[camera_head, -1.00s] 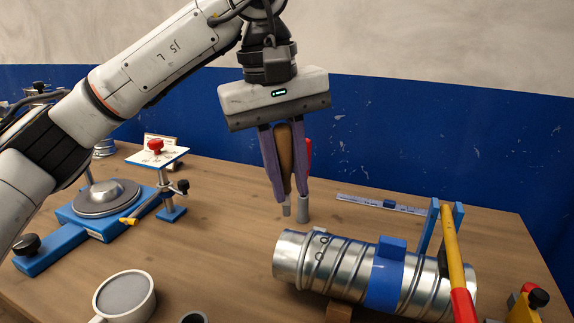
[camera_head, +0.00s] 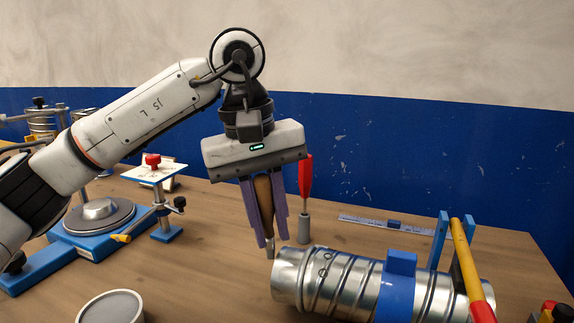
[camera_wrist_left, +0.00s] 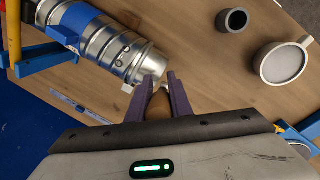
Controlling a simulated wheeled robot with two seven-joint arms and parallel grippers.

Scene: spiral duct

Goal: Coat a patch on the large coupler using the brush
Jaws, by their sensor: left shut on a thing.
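My left gripper (camera_head: 268,232) is shut on the brush (camera_head: 263,192), whose brown wooden handle points up between the purple fingers. The brush's pale lower end hangs near the left end of the large coupler (camera_head: 290,275), a shiny ribbed metal tube lying on the table. In the left wrist view the gripper (camera_wrist_left: 157,82) and the brown handle (camera_wrist_left: 158,104) are right beside the coupler's open end (camera_wrist_left: 146,65). The bristles are mostly hidden, and I cannot tell whether they touch the metal. My right gripper is out of view.
A blue clamp (camera_head: 398,290) wraps the tube, and a yellow-and-red handled tool (camera_head: 465,260) stands beside it. A red-handled tool (camera_head: 305,178) stands in a grey holder behind. A grey-topped mug (camera_head: 112,308) is at front left; a dark cup (camera_wrist_left: 235,20) shows in the wrist view.

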